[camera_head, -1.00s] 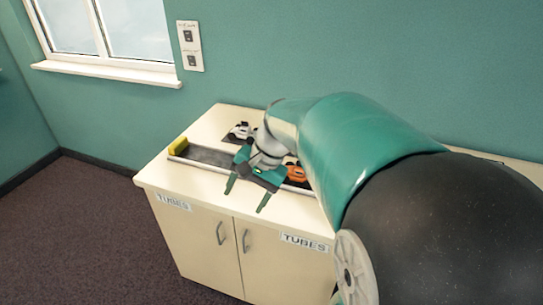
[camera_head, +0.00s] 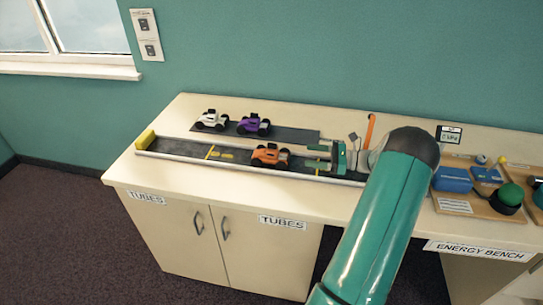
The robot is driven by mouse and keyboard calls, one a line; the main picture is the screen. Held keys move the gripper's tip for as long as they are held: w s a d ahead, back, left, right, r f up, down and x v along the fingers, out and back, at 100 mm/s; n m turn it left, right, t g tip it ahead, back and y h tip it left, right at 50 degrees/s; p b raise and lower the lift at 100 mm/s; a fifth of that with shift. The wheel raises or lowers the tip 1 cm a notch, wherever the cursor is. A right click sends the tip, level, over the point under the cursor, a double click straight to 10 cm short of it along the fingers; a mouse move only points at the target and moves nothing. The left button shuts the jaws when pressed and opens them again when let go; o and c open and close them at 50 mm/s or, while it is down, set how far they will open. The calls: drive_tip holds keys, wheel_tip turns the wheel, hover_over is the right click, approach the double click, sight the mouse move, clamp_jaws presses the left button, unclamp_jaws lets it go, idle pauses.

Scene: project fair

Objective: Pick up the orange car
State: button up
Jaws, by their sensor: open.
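The orange car (camera_head: 271,155) stands on the dark track (camera_head: 185,149) on the cream counter, near the track's right part. A small gap shows between the fingertips and the car. My green arm reaches in from the bottom right and covers the area right of the gripper.
A white car (camera_head: 212,120) and a purple car (camera_head: 253,124) stand on a dark mat (camera_head: 297,135) behind the track. A yellow block (camera_head: 145,139) closes the track's left end. Bench equipment, including a blue box (camera_head: 452,179), stands at the right. The counter's front left is clear.

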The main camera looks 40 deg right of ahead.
sight(278, 151)
drive_tip(key=shift+d+f, duration=0.2)
drive_tip(key=x, duration=1.3)
drive_tip(key=shift+w, duration=0.4)
drive_tip(key=shift+c, duration=0.4)
drive_tip(key=c, duration=1)
